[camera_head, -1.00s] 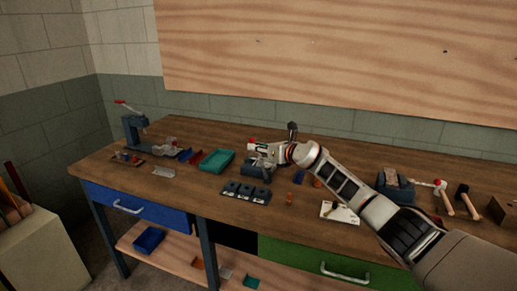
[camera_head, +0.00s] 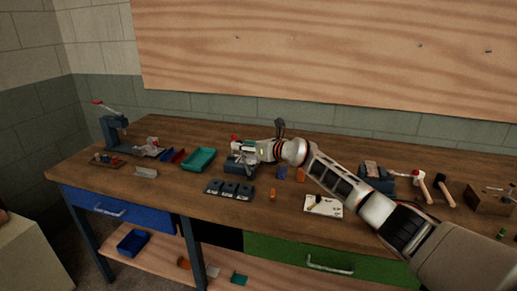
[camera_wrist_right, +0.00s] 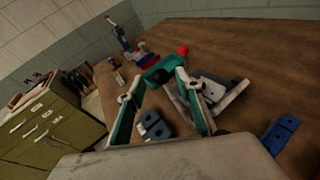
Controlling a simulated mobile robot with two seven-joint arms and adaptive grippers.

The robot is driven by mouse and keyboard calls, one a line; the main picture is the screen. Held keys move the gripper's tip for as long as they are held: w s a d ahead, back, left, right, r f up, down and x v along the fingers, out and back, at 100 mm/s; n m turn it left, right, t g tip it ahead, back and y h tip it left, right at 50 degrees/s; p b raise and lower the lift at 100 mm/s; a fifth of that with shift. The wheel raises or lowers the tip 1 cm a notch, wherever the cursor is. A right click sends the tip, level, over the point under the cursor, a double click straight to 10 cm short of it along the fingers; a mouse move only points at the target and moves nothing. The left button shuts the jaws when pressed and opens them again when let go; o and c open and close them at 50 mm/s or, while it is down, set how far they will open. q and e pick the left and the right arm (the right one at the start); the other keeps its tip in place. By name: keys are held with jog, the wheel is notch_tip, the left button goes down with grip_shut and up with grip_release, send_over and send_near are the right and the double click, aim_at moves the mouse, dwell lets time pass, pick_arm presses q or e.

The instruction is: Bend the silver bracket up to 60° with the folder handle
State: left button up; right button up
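The grey-blue folder (camera_head: 240,163) stands mid-bench, partly hidden by my right gripper (camera_head: 245,147). A red knob (camera_head: 234,138) shows just beyond the fingers and also in the right wrist view (camera_wrist_right: 183,50); I take it for the folder handle's end. My left gripper is out of view.
A teal tray (camera_head: 199,159) lies left of the folder. A dark block with several slots (camera_head: 229,190) is in front. A press (camera_head: 116,132) stands at the far left. Hammers (camera_head: 443,189) and a dark block (camera_head: 376,180) are at right. The front middle has bare wood.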

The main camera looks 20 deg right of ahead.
jog(key=v, duration=0.9)
jog(key=shift+a, duration=0.15)
jog(key=shift+s, duration=0.1)
jog(key=s+a+f+m+y, duration=0.4)
jog(key=s+a+f+m, duration=0.5)
jog(key=s+a+f, duration=0.4)
jog(key=s+d+f+m+g+h, duration=0.1)
jog(key=s+d+f+m+h, duration=0.2)
jog(key=s+f+m, duration=0.9)
jog(key=s+d+f+m+g+h, duration=0.1)
jog(key=s+d+f+m+h, duration=0.3)
jog(key=s+f+m, duration=0.9)
jog(key=s+m+h, duration=0.1)
jog(key=s, duration=0.6)
jog(key=shift+f+g, duration=0.3)
jog(key=shift+s+d, duration=0.1)
jog(key=shift+d, duration=0.05)
